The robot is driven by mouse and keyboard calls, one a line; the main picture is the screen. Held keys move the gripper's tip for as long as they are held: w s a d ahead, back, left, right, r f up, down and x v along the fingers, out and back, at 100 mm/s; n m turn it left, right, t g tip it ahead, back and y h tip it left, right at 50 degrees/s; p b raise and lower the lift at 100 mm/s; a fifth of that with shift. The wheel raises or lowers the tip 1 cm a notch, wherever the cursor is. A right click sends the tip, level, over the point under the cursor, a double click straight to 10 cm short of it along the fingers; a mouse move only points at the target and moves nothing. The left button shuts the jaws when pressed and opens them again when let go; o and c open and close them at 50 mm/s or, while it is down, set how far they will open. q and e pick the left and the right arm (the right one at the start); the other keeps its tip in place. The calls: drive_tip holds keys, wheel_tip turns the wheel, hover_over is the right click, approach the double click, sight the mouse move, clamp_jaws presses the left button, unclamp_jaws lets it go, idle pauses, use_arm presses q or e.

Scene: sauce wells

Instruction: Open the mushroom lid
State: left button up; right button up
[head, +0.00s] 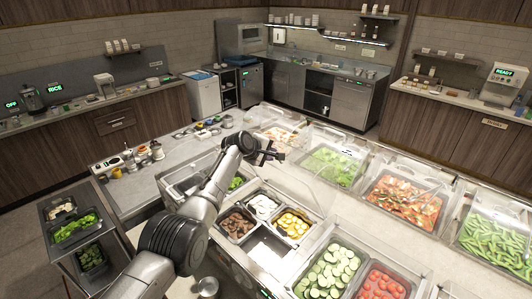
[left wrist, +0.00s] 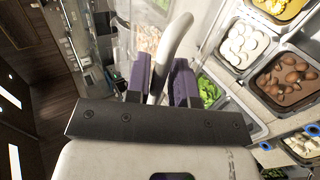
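My left gripper (head: 274,153) is above the wells in the head view, reaching in from the lower left. In the left wrist view, its two purple fingers (left wrist: 162,70) stand apart on either side of a curved grey handle (left wrist: 163,54). I cannot tell whether they touch it. A clear raised panel, apparently a lid (head: 308,187), shows near the gripper in the head view. A well of brown mushroom-like pieces (head: 237,223) is below it and also shows at right in the left wrist view (left wrist: 284,80). My right gripper is out of view.
Beside the brown pieces are a well of white pieces (head: 262,205) and a yellow one (head: 292,223). Pans of cucumber (head: 332,271) and tomato (head: 381,284) stand at the front right. Clear covers stand over the pans behind. My arm hides part of the counter.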

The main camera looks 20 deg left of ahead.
use_arm(q)
drive_tip(key=shift+s+a+r, duration=0.2)
drive_tip(key=shift+s+r, duration=0.1)
drive_tip(key=b+v, duration=0.2)
drive_tip(key=v, duration=1.1)
drive_tip(key=shift+f, duration=0.1)
idle(0.4)
